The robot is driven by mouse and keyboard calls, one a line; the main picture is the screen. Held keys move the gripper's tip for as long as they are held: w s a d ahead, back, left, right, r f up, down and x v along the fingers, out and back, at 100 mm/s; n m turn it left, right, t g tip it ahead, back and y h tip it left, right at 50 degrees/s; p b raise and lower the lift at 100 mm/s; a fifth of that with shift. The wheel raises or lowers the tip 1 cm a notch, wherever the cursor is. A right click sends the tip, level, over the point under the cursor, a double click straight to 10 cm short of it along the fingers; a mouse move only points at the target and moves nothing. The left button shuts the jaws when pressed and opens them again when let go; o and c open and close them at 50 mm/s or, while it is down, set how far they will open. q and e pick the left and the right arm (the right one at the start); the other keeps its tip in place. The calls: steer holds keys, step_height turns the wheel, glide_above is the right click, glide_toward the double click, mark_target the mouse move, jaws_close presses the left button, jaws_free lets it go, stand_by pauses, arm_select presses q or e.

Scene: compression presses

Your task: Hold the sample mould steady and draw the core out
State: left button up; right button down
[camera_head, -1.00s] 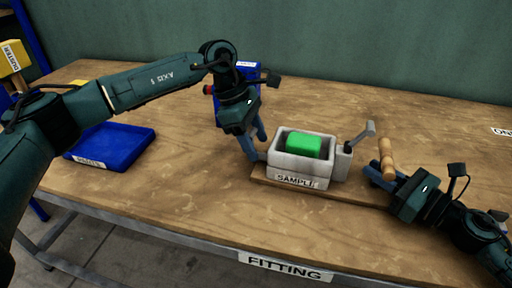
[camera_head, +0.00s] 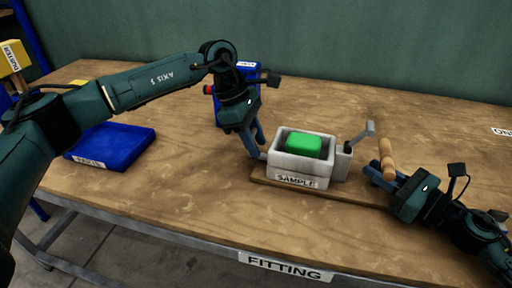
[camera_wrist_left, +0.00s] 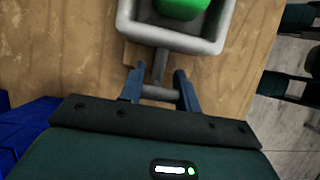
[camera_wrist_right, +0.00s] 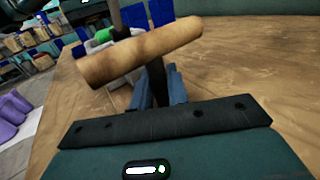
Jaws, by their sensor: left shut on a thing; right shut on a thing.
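The sample mould (camera_head: 325,180) is a pale grey open box labelled SAMPLE, upright on a wooden board (camera_head: 345,193). A green block (camera_head: 304,146) sits inside it. My left gripper (camera_head: 260,146) is shut on a grey bar handle (camera_wrist_left: 160,92) on the mould's left end. My right gripper (camera_head: 374,171) is at the right of the mould, shut on the dark stem (camera_wrist_right: 156,82) of a wooden T-handle (camera_head: 387,158). The right wrist view shows the wooden crossbar (camera_wrist_right: 140,50) just beyond its fingers. I cannot tell where the stem joins the mould.
A grey block with a lever (camera_head: 370,127) stands at the mould's right end. A blue tray labelled PARTS (camera_head: 125,145) is at the left. A blue bin (camera_head: 247,70) stands behind my left gripper. The table's front edge is bare, above the FITTING label (camera_head: 285,265).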

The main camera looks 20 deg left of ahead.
arm_select(q)
steer(key=shift+a, duration=0.2)
steer(key=shift+w+a, duration=0.2)
steer(key=shift+a, duration=3.4)
arm_select(e)
steer(key=shift+d, duration=0.1)
arm_select(q)
steer(key=o, duration=1.2)
steer(key=shift+d, duration=0.1)
steer(key=shift+c, duration=0.2)
steer(key=v, duration=1.2)
arm_select(e)
steer(key=c, duration=1.3)
jaws_free()
